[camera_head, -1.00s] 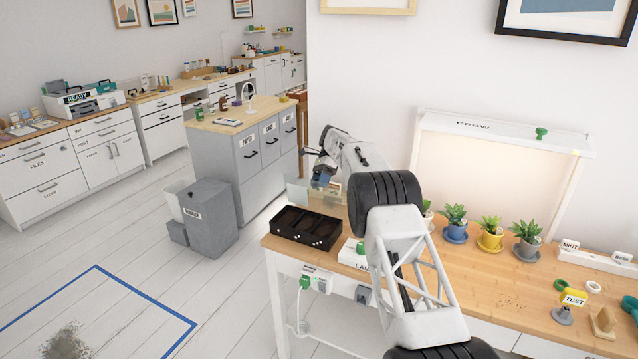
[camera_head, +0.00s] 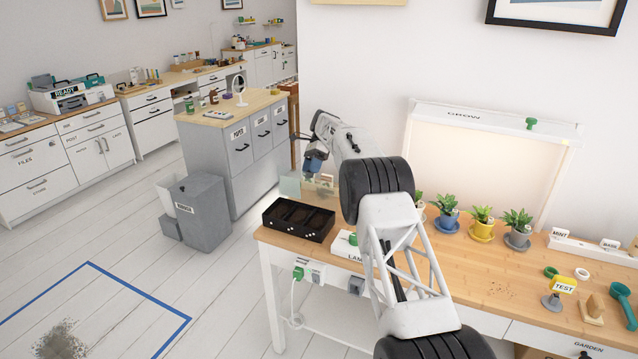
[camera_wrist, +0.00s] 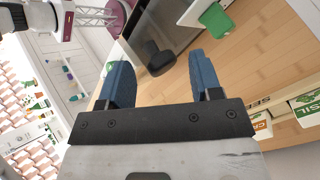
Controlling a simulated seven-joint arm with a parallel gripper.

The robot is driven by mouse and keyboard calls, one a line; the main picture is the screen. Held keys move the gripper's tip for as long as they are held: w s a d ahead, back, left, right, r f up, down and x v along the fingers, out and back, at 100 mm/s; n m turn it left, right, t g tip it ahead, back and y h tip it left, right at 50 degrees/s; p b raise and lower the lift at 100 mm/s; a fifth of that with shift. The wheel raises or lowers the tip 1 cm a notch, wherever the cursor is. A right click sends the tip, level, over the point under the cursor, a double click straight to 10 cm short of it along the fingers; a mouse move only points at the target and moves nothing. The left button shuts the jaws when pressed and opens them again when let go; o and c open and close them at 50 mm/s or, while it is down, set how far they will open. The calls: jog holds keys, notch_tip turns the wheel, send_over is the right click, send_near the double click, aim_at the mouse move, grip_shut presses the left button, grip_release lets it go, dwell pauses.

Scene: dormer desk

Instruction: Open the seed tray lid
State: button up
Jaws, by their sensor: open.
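A black tray (camera_head: 298,219) with dark compartments and small white dots on its front sits at the desk's left front corner. I cannot tell whether a clear lid covers it. My gripper (camera_head: 315,166) is above the desk behind the tray, its blue fingers pointing down. In the wrist view, my gripper (camera_wrist: 160,72) is open, with nothing clamped between its fingers. A black knob-like handle (camera_wrist: 157,58) shows just beyond the fingertips, beside a dark glossy panel (camera_wrist: 158,25). I cannot tell whether a finger touches it.
A clear pale-green box (camera_head: 289,184) stands behind the tray. A white box marked LAMP (camera_head: 343,246) with a green knob is right of it. Potted plants (camera_head: 481,222) line the desk's back. Seed packets (camera_wrist: 308,108) show at the wrist view's right.

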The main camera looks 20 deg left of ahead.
jog(key=shift+r, duration=0.5)
jog(key=shift+r, duration=0.15)
jog(key=shift+s, duration=0.1)
jog(key=s+d+r, duration=0.1)
jog(key=s+d, duration=0.8)
jog(key=s, duration=0.4)
jog(key=shift+d+r, duration=0.15)
jog(key=shift+r, duration=0.2)
dwell(0.9)
dwell(0.6)
